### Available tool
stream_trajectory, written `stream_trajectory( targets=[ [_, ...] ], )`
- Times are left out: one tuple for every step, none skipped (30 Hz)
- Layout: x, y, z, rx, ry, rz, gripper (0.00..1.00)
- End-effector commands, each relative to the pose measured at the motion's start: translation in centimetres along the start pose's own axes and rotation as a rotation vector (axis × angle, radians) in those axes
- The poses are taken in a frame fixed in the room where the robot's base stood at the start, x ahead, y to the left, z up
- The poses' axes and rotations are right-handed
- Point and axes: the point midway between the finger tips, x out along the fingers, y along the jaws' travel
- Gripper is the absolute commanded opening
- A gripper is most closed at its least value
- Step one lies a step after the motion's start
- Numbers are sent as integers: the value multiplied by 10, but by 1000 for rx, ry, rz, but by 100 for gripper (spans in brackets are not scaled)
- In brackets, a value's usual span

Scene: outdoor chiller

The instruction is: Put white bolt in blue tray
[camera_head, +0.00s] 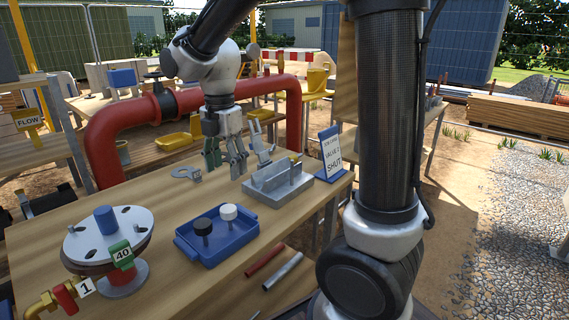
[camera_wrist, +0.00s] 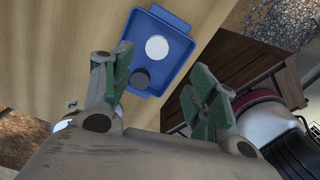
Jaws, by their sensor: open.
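The blue tray (camera_head: 230,245) lies on the wooden table, and it also shows in the wrist view (camera_wrist: 174,68). The white bolt (camera_head: 228,212) stands in the tray with its round white head up. In the wrist view the white bolt (camera_wrist: 157,48) is a white disc inside the tray's walls. A black bolt (camera_head: 202,227) stands beside it in the tray, and shows as a dark disc (camera_wrist: 140,78) in the wrist view. My gripper (camera_head: 224,160) is open and empty, with green finger pads, above the table and behind the tray. It touches neither bolt.
A flange with a blue cylinder (camera_head: 106,219) stands at the table's left. A grey metal block (camera_head: 278,184) and a "SHUT" sign (camera_head: 331,153) stand right of the tray. A red pipe (camera_head: 100,140) runs behind.

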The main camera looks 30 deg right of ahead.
Motion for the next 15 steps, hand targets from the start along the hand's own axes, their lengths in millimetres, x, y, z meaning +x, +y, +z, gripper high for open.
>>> stream_trajectory(
  targets=[
    [-8,-10,5,79,-3,19,58],
    [-13,-19,9,152,-4,33,58],
    [-22,-33,15,273,-4,57,58],
    [-28,-45,19,379,-3,77,58],
    [-35,-59,24,496,0,99,58],
    [-43,-80,29,665,6,131,58],
    [-48,-95,32,797,14,155,58],
    [-52,-110,35,927,24,179,58],
    [-56,-130,37,1097,40,210,58],
    [-58,-144,38,1220,54,233,58],
    [-60,-157,39,1337,70,255,58],
    [-61,-173,39,1483,92,283,58],
    [-61,-184,39,1583,110,301,58],
    [-61,-194,38,1674,127,317,58],
    [-60,-204,38,1781,149,337,58]
  ],
)
